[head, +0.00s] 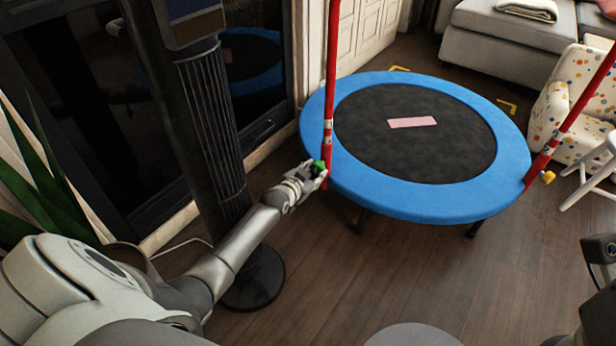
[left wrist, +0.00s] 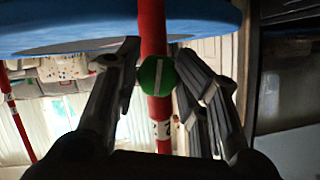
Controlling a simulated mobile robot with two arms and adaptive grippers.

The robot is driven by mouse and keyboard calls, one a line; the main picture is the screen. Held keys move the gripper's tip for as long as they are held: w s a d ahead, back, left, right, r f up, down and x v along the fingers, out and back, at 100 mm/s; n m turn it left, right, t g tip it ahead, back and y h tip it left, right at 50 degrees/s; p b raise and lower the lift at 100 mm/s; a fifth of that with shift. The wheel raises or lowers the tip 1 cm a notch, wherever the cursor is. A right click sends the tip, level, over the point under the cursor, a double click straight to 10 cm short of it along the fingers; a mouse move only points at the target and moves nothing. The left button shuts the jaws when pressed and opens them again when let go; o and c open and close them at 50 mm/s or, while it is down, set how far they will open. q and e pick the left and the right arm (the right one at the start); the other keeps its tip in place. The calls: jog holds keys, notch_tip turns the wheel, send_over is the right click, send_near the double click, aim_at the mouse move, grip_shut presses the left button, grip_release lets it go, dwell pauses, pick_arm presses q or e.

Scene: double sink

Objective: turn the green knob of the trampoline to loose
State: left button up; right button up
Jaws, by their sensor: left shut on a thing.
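The trampoline (head: 355,190) has a blue rim, a dark mat and red posts. The green knob (head: 318,166) is on the near left red post (head: 328,138). My left gripper (head: 314,170) reaches it from the left and is shut on it. In the left wrist view the round green knob (left wrist: 158,75) has a pale stripe running up and down. The fingers of my left gripper (left wrist: 158,82) stand on either side of it, with the red post (left wrist: 152,30) behind. The fingers hide part of the knob in the head view. My right gripper's fingers are not visible.
A dark column on a round base (head: 255,280) stands close to my left arm. A dotted chair (head: 565,105) and white stool (head: 590,170) are at the right. Wooden floor (head: 420,275) is clear in front.

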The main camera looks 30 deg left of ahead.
pick_arm(q)
jog(key=o, duration=0.8)
jog(key=shift+w+r, duration=0.15)
jog(key=shift+w, duration=0.05)
jog(key=shift+c, duration=0.2)
jog(key=shift+o, duration=1.2)
jog(key=shift+w+d, duration=0.1)
jog(key=shift+d, duration=0.2)
jog(key=shift+w+d+r, duration=0.1)
jog(key=shift+w+d, duration=0.05)
jog(key=shift+d, duration=0.35)
jog(key=shift+a, duration=0.25)
jog(key=shift+s, duration=0.25)
jog(key=d+v, duration=0.1)
jog(key=v, duration=1.2)
jog(key=shift+d+f+m+h, duration=0.4)
